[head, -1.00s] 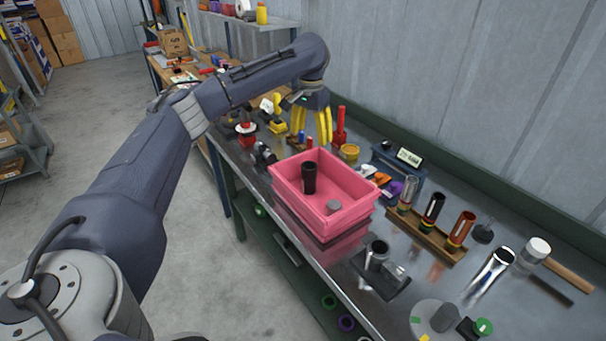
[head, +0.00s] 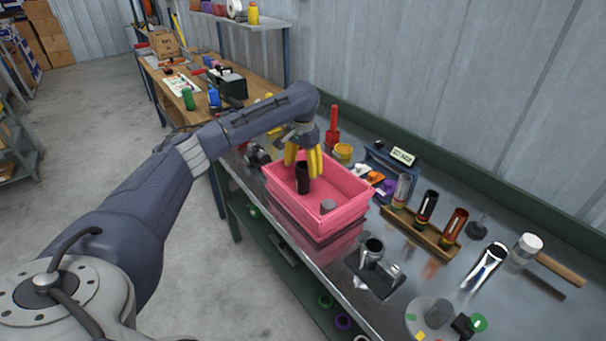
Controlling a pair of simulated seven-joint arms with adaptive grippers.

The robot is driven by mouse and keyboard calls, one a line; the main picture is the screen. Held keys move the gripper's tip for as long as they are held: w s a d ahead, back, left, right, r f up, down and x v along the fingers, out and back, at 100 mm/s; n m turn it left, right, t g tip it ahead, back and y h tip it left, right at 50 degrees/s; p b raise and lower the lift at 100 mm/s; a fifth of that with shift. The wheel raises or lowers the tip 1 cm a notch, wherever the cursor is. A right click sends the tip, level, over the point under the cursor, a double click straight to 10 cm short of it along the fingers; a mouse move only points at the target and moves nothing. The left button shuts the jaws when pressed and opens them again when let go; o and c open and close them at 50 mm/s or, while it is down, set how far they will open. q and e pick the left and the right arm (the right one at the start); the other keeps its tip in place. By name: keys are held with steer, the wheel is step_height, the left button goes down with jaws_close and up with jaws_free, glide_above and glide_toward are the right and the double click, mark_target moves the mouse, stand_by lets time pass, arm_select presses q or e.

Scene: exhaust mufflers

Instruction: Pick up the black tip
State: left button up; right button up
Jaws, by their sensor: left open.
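A black tip (head: 302,180), a dark open tube, stands upright in the pink bin (head: 325,224). My left gripper (head: 303,163) has yellow fingers, spread open, and hangs over the bin at the top of this tip. I cannot tell whether the fingers are touching the tip or just behind and above it. Another dark tube (head: 427,206) stands in a wooden rack (head: 419,232), between a silver tube (head: 402,188) and a copper one (head: 454,226). My right gripper is not in view.
A grey cylinder (head: 327,206) sits in the bin near the black tip. A metal holder (head: 371,254) stands in front, with a chrome pipe (head: 484,265) and a mallet (head: 526,248) at right. A red tool (head: 333,130) stands behind the bin.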

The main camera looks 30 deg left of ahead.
mark_target(303, 179)
arm_select(q)
steer(key=shift+f, duration=2.85)
steer(key=c, duration=1.4)
steer(key=shift+o, duration=0.2)
